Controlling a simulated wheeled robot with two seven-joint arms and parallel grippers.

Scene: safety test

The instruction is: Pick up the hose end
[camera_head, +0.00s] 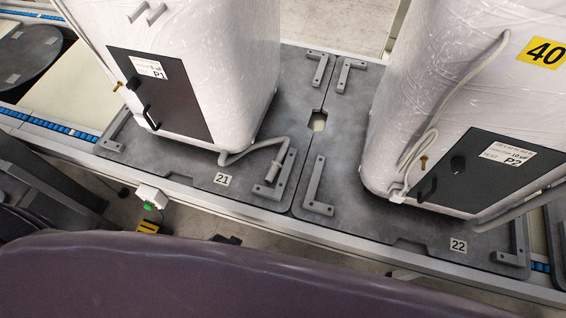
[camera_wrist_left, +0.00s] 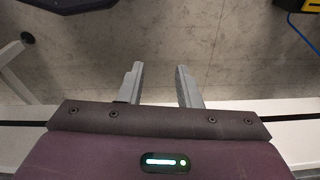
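A grey hose (camera_head: 243,152) comes out at the foot of the left white wrapped unit and bends to the right over the dark plate marked 21. Its thicker hose end (camera_head: 272,172) hangs down or lies by an L-shaped bracket at the plate's front right; I cannot tell if it touches the bracket. My left gripper (camera_wrist_left: 159,67) shows only in the left wrist view. Its two grey fingers are apart with nothing between them, above bare floor. No hose shows in that view. My right gripper is in neither view.
The left wrapped unit (camera_head: 190,60) has a dark panel marked P1. The right wrapped unit (camera_head: 450,90) has a panel marked P2 and its own hose (camera_head: 432,128). A metal rail (camera_head: 230,212) edges the plates. A white box with a green button (camera_head: 151,197) sits at the front.

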